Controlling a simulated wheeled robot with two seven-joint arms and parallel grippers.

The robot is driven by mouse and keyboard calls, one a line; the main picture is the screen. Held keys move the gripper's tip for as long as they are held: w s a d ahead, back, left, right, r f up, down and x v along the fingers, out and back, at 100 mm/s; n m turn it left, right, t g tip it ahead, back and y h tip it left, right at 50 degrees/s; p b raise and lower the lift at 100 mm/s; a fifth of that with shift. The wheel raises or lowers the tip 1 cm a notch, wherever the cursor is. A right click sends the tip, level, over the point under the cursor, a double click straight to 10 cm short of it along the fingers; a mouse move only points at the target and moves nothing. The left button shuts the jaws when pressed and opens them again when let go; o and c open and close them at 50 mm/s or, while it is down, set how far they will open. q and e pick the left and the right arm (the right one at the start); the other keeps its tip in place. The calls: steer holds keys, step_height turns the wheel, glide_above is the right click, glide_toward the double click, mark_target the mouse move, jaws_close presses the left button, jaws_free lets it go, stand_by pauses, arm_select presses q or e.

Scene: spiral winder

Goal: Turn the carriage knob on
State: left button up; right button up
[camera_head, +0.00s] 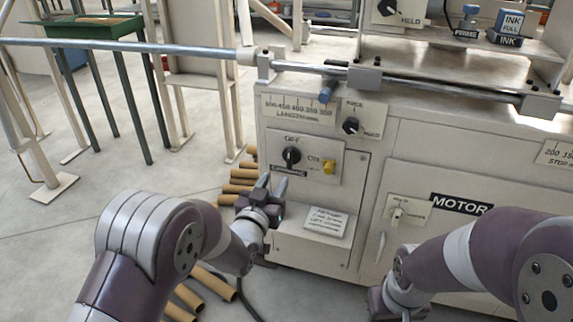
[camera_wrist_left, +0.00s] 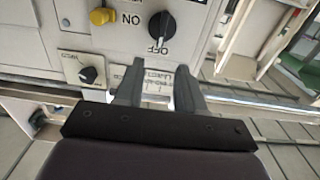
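The black carriage knob (camera_head: 291,156) sits on a pale panel (camera_head: 265,147) on the machine's front, with OFF printed above it and ON to its right. Its bar stands roughly upright, in line with OFF. In the left wrist view, the knob (camera_wrist_left: 161,28) appears upside down, beyond the fingertips. My left gripper (camera_head: 272,184) is just below and left of the knob in the head view, its two fingers apart with nothing visible between them; the fingers also show in the wrist view (camera_wrist_left: 157,82). My right gripper (camera_head: 385,302) is low, its fingers not clearly visible.
A yellow button (camera_head: 328,167) is right of the knob. A sloped label plate (camera_head: 326,222) is below. Cardboard tubes (camera_head: 212,284) lie on the floor at left.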

mark_target(288, 157)
arm_select(q)
steer(key=b+x, duration=0.1)
steer(key=x, duration=0.2)
steer(key=b+x, duration=0.1)
steer(key=x, duration=0.2)
steer(key=b+x, duration=0.1)
steer(key=x, duration=0.2)
steer(key=shift+w+f, duration=0.2)
steer(key=shift+f, duration=0.1)
steer(key=shift+w+d+r, duration=0.15)
steer(key=shift+w+d, duration=0.05)
steer(key=shift+w, duration=0.25)
jaws_close()
